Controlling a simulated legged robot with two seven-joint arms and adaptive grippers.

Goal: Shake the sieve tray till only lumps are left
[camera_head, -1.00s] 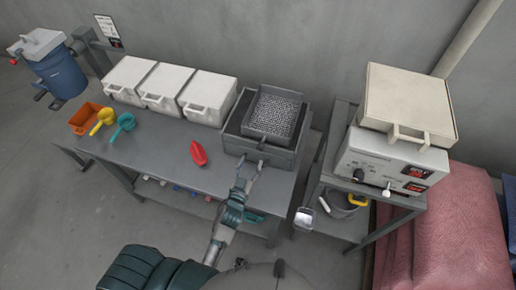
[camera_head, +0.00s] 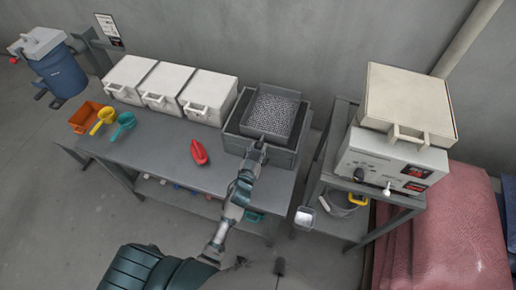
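The sieve tray (camera_head: 274,110) is a dark square tray with a speckled grey layer inside. Lumps cannot be told from finer grains at this size. It sits in or on a larger grey open box (camera_head: 230,137) at the right end of the bench. My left gripper (camera_head: 259,147) is at the tray's near side, where its handle is. The fingers overlap the handle, now hidden, and I cannot tell whether they are closed on it. My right gripper is not in view.
A control box (camera_head: 385,160) with a beige case (camera_head: 408,105) on top stands right.

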